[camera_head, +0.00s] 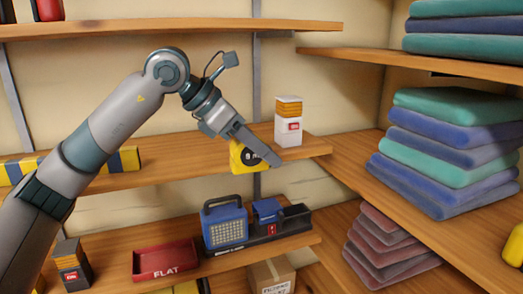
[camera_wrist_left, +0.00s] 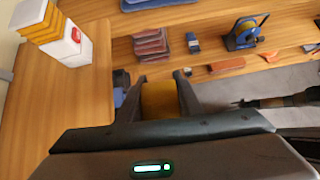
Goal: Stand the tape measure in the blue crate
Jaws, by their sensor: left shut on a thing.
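My left gripper (camera_head: 256,150) is shut on the yellow tape measure (camera_head: 237,157), which has a dark round label. It holds it in the air in front of the middle shelf's edge. In the left wrist view the tape measure (camera_wrist_left: 159,101) shows as a yellow block between the two dark fingers. I cannot make out a blue crate for certain. A blue box with a handle and a pale grille (camera_head: 226,228) stands on the lower shelf, below the gripper. My right gripper is not seen in the head view.
A red tray marked FLAT (camera_head: 165,261) lies left of the blue box. A black holder (camera_head: 291,222) with a smaller blue item (camera_head: 267,211) stands to its right. A white and orange stack (camera_head: 288,121) stands on the middle shelf near the gripper. Folded cloths (camera_head: 445,150) fill the right shelves.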

